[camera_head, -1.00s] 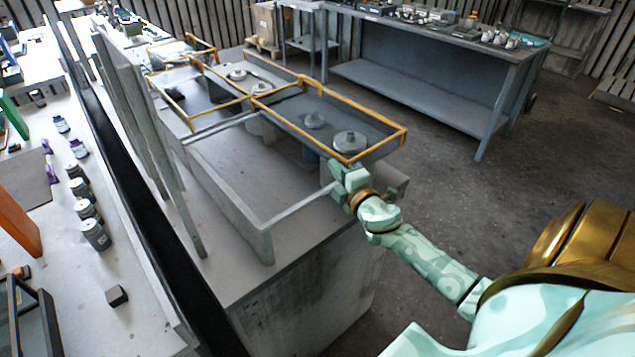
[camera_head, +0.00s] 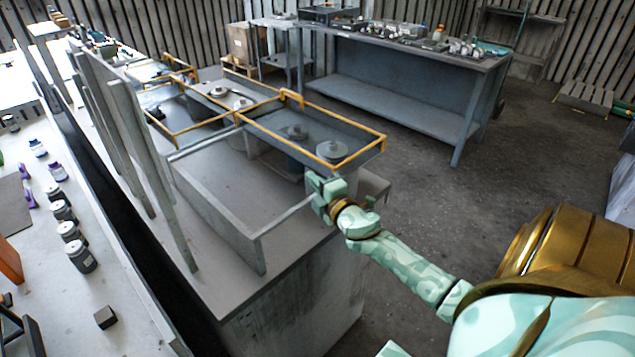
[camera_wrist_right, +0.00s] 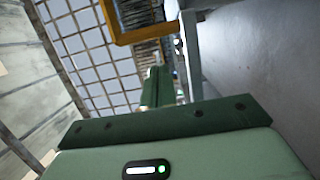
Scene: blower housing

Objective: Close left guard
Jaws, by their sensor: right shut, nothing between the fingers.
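A yellow-edged guard frame (camera_head: 364,122) lies open-topped over the grey housing at the centre of the head view. A second yellow-edged frame (camera_head: 200,126) adjoins it on the left. I cannot tell for sure which is the left guard. My right gripper (camera_head: 318,186) is shut and empty. It is just below the near corner of the nearer frame, by the end of a grey bar (camera_head: 286,216); contact is unclear. In the wrist view its fingers (camera_wrist_right: 156,88) point up toward a yellow bar (camera_wrist_right: 150,32). My left gripper is out of view.
A grey side panel (camera_head: 215,212) and upright posts (camera_head: 150,165) stand left of the housing. Round knobbed parts (camera_head: 331,151) show inside the nearer frame. A long workbench (camera_head: 400,95) stands behind. Bottles line the left table (camera_head: 110,285).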

